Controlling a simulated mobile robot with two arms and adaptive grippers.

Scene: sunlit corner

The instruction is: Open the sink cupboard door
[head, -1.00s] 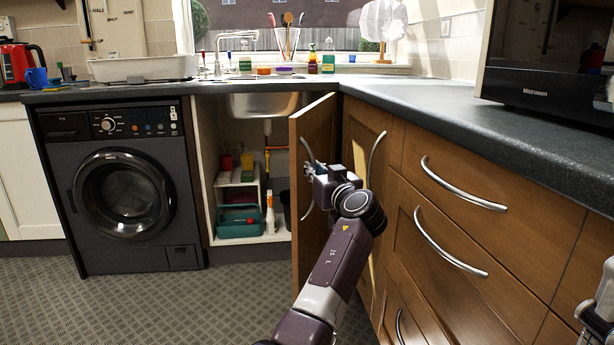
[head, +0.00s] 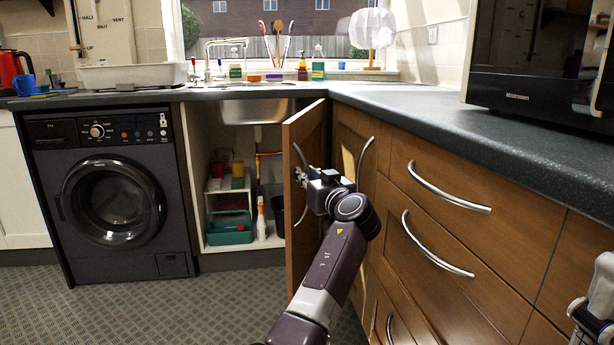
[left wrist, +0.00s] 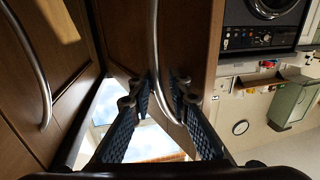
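The sink cupboard door (head: 305,135) stands swung well out, near the drawer fronts. The open cupboard (head: 240,160) shows the sink bowl, an orange pipe and a teal caddy (head: 230,228) inside. My left gripper (head: 312,186) is at the door's curved metal handle (head: 301,160), whose middle it hides in the head view.
A dark washing machine (head: 110,200) stands left of the cupboard. Wooden drawers (head: 450,225) with curved handles line the right, under the worktop (head: 450,125) with a microwave (head: 540,60). The patterned floor (head: 215,300) in front of the cupboard is clear.

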